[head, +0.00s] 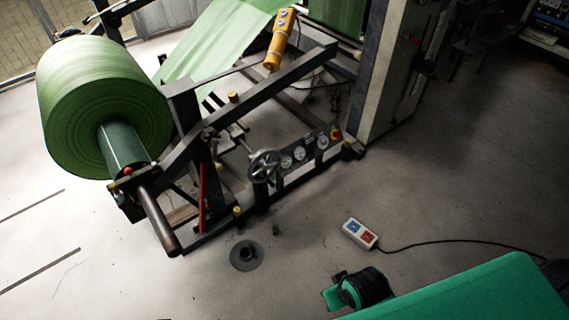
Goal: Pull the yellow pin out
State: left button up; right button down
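Small yellow parts show on the dark machine frame (262,88). One yellow knob-like piece (233,97) stands on the sloping beam. Another yellow piece (237,211) sits low on the frame near the floor. I cannot tell for sure which of these is the yellow pin. A larger yellow-orange pendant-like unit (281,38) with round buttons is at the upper end of the beam. Neither of my grippers is in the head view.
A big green roll (100,105) sits on a shaft at the left. A handwheel (264,166) and a dial panel (303,152) are on the frame. A button box (360,233) with its cable and a black disc (247,255) lie on the floor. A green surface (480,294) fills the bottom right.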

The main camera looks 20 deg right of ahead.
aim_at(113, 187)
jog(key=i+l+z, duration=0.1)
jog(key=i+l, duration=0.45)
jog(key=i, duration=0.25)
jog(key=i+l+z, duration=0.15)
jog(key=k+l, duration=0.1)
jog(key=k, duration=0.9)
jog(key=u, duration=1.35)
